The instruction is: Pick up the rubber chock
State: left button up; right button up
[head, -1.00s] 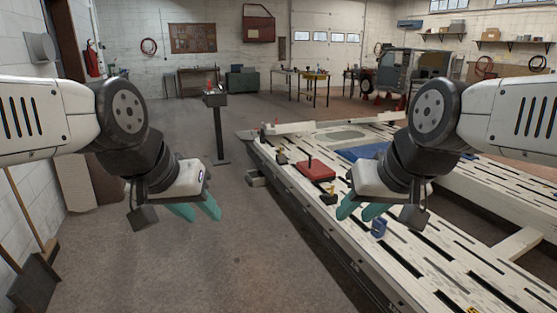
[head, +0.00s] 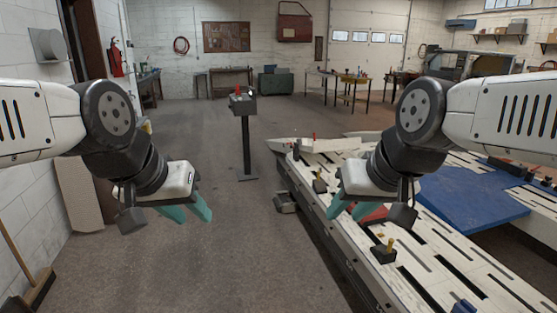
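I cannot make out a rubber chock for certain in the head view. A small grey block (head: 286,203) lies on the floor against the near side of the frame bench; its kind is unclear. My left gripper (head: 190,215) hangs over open floor, its teal fingers apart and empty. My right gripper (head: 347,212) is in front of the bench's near edge, its teal fingers apart with nothing seen between them. It partly hides a red block (head: 376,215) on the bench.
The slotted white frame bench (head: 440,262) fills the right side, with a blue panel (head: 468,201) and small clamps (head: 384,252) on it. A pedestal with a box (head: 243,104) stands ahead. A broom (head: 36,289) leans at left. The floor between is clear.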

aim_at(319, 186)
jog(key=i, duration=2.2)
jog(key=i+z, duration=0.2)
jog(key=i, duration=0.3)
jog(key=i+j+z, duration=0.2)
jog(key=i, duration=0.35)
jog(key=i+j+z, duration=0.2)
jog(key=i, duration=0.3)
jog(key=i+j+z, duration=0.2)
jog(key=i+j, duration=0.15)
jog(key=i, duration=0.1)
